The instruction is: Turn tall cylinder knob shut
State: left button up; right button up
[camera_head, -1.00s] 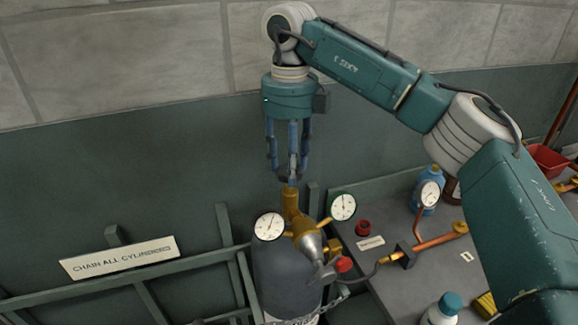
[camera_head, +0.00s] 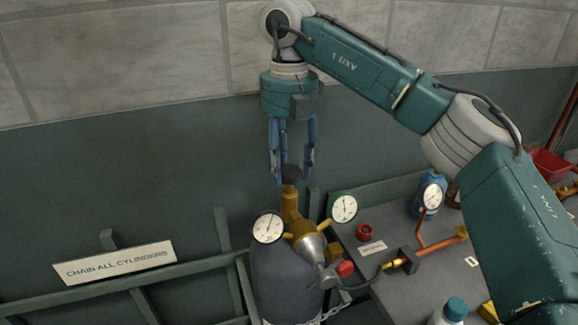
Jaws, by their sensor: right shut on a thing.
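The tall grey cylinder (camera_head: 285,280) stands in the lower middle of the head view. A brass valve (camera_head: 290,204) rises from its top, with a dark knob (camera_head: 291,174) at the upper end. My right gripper (camera_head: 294,167) points straight down over the valve, its blue fingers on both sides of the knob and shut on it. The fingers partly cover the knob. Two round gauges, a left one (camera_head: 268,227) and a right one (camera_head: 343,207), sit on the regulator (camera_head: 311,246) beside the valve. My left gripper is not in view.
A rail with a "CHAIN ALL CYLINDERS" sign (camera_head: 115,263) runs at left. At right, a grey bench (camera_head: 385,300) carries copper piping (camera_head: 434,247), a blue bottle (camera_head: 428,197) and a white bottle with a blue cap (camera_head: 455,308).

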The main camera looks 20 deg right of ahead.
aim_at(289, 172)
jog(key=shift+m, duration=0.5)
jog(key=shift+s, duration=0.1)
jog(key=o, duration=1.1)
jog(key=shift+o, duration=0.2)
jog(key=shift+a, duration=0.1)
notch_tip(289, 172, up, 12)
jog(key=shift+s+f, duration=0.1)
